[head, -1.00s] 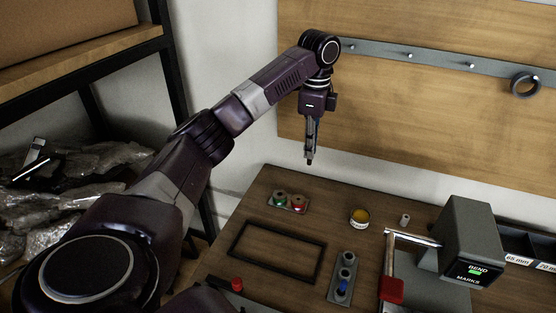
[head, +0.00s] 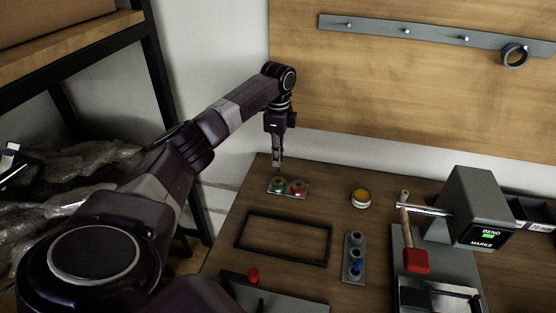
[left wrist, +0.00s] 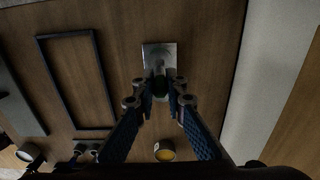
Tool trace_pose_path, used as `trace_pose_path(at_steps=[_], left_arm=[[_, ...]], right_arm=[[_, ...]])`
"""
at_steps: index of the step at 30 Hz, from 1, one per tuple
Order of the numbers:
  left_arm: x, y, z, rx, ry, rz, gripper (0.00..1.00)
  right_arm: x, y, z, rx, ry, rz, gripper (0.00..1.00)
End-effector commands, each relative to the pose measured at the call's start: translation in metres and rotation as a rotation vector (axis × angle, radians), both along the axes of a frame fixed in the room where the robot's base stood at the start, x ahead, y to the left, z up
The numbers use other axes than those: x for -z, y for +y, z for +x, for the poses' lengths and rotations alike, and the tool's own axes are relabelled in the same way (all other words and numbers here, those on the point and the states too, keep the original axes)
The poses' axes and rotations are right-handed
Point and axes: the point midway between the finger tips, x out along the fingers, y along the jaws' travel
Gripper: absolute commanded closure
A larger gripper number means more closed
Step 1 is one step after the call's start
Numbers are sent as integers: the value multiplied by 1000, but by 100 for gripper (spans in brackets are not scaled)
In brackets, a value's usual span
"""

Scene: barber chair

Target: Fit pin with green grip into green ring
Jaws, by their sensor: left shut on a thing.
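My left gripper (head: 277,163) points down just above the green ring (head: 279,186), which sits on a small plate (head: 272,193) beside a red ring (head: 298,187). In the left wrist view its fingers are shut on a dark green thing, apparently the green grip of the pin (left wrist: 159,86). The plate (left wrist: 149,48) shows behind it. The pin's lower end is hidden, so I cannot tell whether it touches or enters the ring. My right gripper is not in view.
A black frame (head: 240,236) lies in front of the plate. A grey block with a blue piece (head: 357,267), a yellow-topped tin (head: 361,198) and a red-headed tool (head: 416,260) stand to the right. A red knob (head: 253,274) is at the near edge.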

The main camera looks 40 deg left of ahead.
Motion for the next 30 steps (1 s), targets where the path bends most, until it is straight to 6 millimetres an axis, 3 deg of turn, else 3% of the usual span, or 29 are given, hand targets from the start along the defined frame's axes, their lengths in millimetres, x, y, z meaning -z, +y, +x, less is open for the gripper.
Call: trace_pose_path(at_steps=[15,28,29,30], left_arm=[[64,-1,0,0,0,-1,100],[72,-1,0,1,-1,0,100],[72,-1,0,1,-1,0,88],[71,-1,1,1,-1,0,83]], right_arm=[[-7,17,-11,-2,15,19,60],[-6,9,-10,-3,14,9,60],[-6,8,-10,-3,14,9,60],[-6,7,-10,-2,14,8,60]])
